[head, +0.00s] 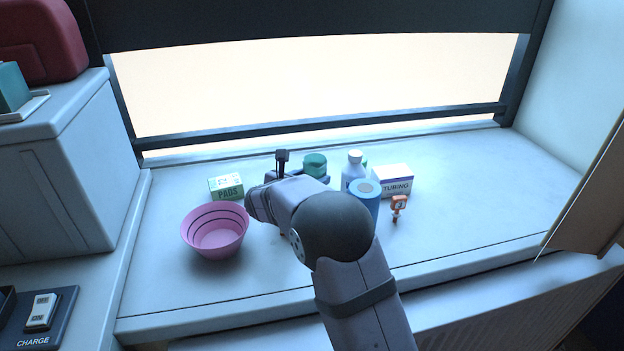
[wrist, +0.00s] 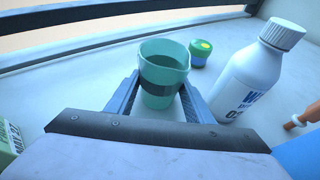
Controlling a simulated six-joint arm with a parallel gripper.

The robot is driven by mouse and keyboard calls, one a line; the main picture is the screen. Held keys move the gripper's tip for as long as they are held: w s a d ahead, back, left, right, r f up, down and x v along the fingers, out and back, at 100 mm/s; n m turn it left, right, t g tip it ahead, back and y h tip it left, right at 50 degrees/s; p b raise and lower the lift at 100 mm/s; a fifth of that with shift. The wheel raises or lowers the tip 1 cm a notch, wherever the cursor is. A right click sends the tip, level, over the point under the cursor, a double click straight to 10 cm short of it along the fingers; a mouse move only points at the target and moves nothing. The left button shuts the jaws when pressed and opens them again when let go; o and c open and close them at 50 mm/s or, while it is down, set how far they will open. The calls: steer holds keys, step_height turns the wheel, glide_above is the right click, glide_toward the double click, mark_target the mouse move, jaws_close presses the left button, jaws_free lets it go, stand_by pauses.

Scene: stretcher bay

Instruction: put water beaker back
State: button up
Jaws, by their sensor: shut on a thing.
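In the head view the beaker (head: 315,164) shows beyond my wrist, with my gripper (head: 312,178) partly hidden by my arm. I cannot tell whether its base touches the counter.
A white bottle (wrist: 262,72) stands right of the beaker, with a green-lidded jar (wrist: 200,53) behind. The head view shows a pink bowl (head: 215,232), PADS box (head: 226,187), TUBING box (head: 393,180), blue cylinder (head: 365,192) and orange item (head: 399,206). The right counter (head: 480,190) is clear.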

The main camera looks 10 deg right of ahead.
steer(key=o, duration=1.1)
steer(key=shift+s+f, duration=0.1)
steer(key=shift+f, duration=0.45)
steer(key=shift+a+r+p, duration=0.1)
steer(key=shift+r+p, duration=0.45)
steer(key=shift+p, duration=0.1)
steer(key=b+v, duration=0.1)
steer(key=v, duration=0.9)
steer(key=shift+r, duration=0.25)
steer(key=shift+v, duration=0.9)
steer(key=shift+r, duration=0.15)
